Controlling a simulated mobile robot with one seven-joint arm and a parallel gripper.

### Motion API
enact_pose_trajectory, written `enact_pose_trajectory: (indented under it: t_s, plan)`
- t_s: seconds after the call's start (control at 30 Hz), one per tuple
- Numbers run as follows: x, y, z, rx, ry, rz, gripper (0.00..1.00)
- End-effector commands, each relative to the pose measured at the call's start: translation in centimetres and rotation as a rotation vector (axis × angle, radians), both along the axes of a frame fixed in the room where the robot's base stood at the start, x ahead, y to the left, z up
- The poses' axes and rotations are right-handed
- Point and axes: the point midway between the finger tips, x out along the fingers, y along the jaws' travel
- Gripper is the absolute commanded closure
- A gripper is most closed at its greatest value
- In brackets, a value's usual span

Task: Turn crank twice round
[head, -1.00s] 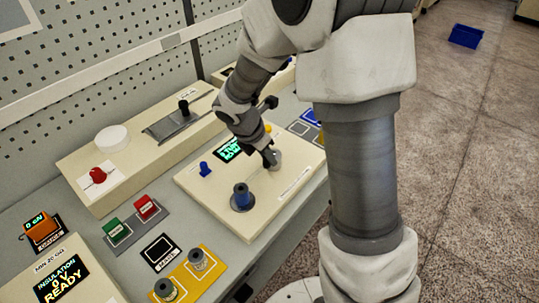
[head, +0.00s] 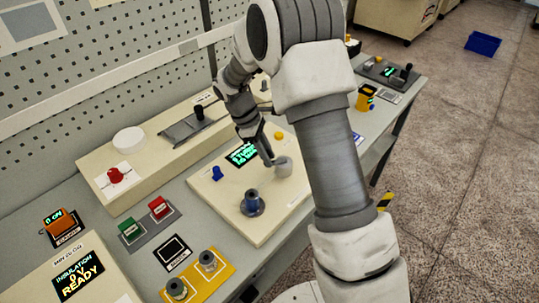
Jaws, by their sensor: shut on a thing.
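The cream winding panel (head: 225,210) lies on the bench. My gripper (head: 268,160) points down at the left edge of this crank part. It is shut on the crank's handle, which is mostly hidden by the fingers. A small screen with green text (head: 241,154), a blue knob (head: 217,174) and a yellow button (head: 279,136) are on the same panel.
A long cream box with a red knob (head: 115,175), a white disc (head: 129,140) and a dark lever (head: 198,113) stands behind. Green (head: 131,231) and red (head: 159,208) blocks and a yellow tray (head: 222,273) are at the front left. A pegboard wall rises behind.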

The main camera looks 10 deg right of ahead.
Motion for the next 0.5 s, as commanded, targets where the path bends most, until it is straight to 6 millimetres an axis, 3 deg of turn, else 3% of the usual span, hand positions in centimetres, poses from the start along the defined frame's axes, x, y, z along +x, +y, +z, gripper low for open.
enact_pose_trajectory:
  t_s: [0.5]
  plan:
    - [2.4, -0.5, 0.0, 0.001, 0.001, -0.491, 1.00]
